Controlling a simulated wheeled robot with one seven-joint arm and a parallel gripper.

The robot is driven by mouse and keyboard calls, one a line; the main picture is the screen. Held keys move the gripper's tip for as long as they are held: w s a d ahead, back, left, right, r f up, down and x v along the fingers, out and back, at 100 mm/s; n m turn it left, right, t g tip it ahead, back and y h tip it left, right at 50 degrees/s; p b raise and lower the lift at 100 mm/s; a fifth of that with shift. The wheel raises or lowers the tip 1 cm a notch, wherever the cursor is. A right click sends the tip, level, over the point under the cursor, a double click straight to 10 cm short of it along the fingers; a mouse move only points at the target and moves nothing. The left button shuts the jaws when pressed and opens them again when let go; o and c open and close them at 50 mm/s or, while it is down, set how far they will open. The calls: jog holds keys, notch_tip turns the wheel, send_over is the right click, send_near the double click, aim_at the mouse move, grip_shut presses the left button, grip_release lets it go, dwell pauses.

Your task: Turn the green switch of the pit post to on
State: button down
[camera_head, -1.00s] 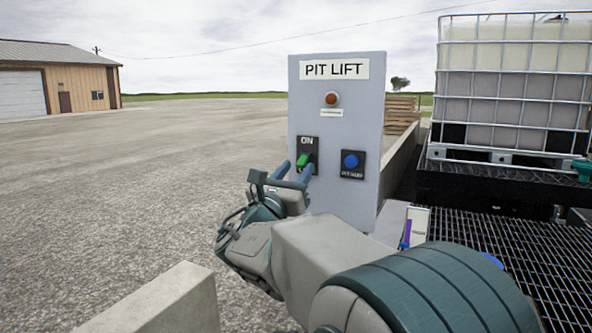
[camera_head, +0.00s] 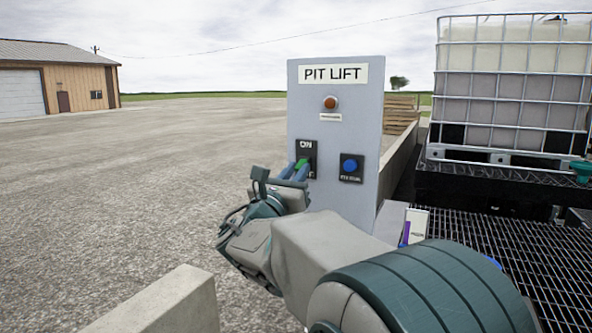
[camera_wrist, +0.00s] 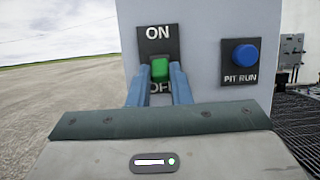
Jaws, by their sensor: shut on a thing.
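The pit post (camera_head: 340,145) is a grey panel headed PIT LIFT. Its green switch (camera_wrist: 160,69) sits on a black plate (camera_wrist: 157,42), with ON above it and a partly covered OFF below. The green switch also shows in the head view (camera_head: 301,163), mostly covered by my gripper. My gripper (camera_wrist: 158,78) is at the plate, its two blue fingers on either side of the green switch and shut on it. I cannot tell for sure which way the switch is set.
A blue PIT RUN button (camera_wrist: 245,55) is right of the switch plate. A red-orange lamp (camera_head: 330,102) is above. A caged tank (camera_head: 512,85) stands on a black platform at the right, beside grating (camera_head: 520,250). A concrete kerb (camera_head: 165,305) is at the front left. Open pavement lies left.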

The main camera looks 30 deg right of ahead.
aim_at(304, 159)
jog(key=shift+s+a+r+g+y+p, duration=0.1)
jog(key=shift+r+g+y+p, duration=0.65)
jog(key=shift+p, duration=1.9)
notch_tip(304, 159, up, 2)
jog(key=g+y+p, duration=0.2)
jog(key=y+p, duration=0.1)
jog(key=p, duration=0.7)
jog(key=shift+p, duration=0.3)
jog(key=r+g+y+p, duration=0.1)
jog(key=y+p, duration=0.1)
jog(key=p, duration=0.5)
jog(key=shift+g, duration=0.35)
jog(key=shift+d+g+y+p, duration=0.25)
jog(key=shift+y+p, duration=0.2)
jog(key=shift+p, duration=0.8)
jog(key=shift+w+f+g+y+p, duration=0.1)
jog(key=shift+w+g+y+p, duration=0.15)
jog(key=shift+p, duration=0.9)
jog(key=c, duration=1.3)
grip_release()
